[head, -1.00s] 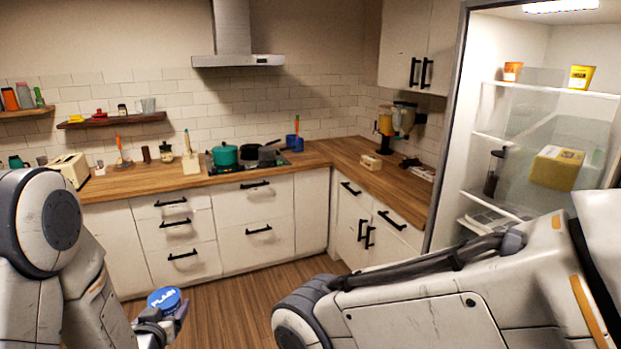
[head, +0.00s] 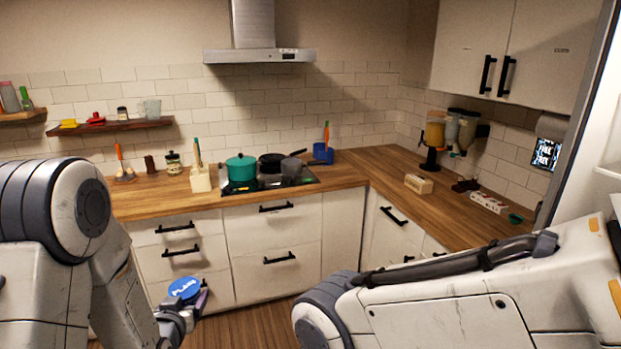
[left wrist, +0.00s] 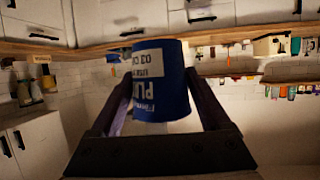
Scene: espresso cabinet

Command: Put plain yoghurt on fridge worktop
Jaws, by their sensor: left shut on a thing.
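The plain yoghurt is a blue tub with a blue lid (head: 185,288) marked PLAIN, low at the left in the head view. My left gripper (head: 187,310) is shut on it and holds it up in the air in front of the drawers. In the left wrist view the tub (left wrist: 160,85) sits between the two fingers, and its lettering appears upside down. The wooden worktop (head: 460,205) along the right wall, beside the fridge edge, is in view. My right arm crosses the lower right of the head view; its gripper is not seen.
On the right worktop stand a dispenser (head: 434,138), a small wooden box (head: 418,184), a white-and-red item (head: 488,202) and a green bowl (head: 515,218). The worktop's front stretch looks clear. A green pot (head: 241,168) and a dark pan sit on the hob.

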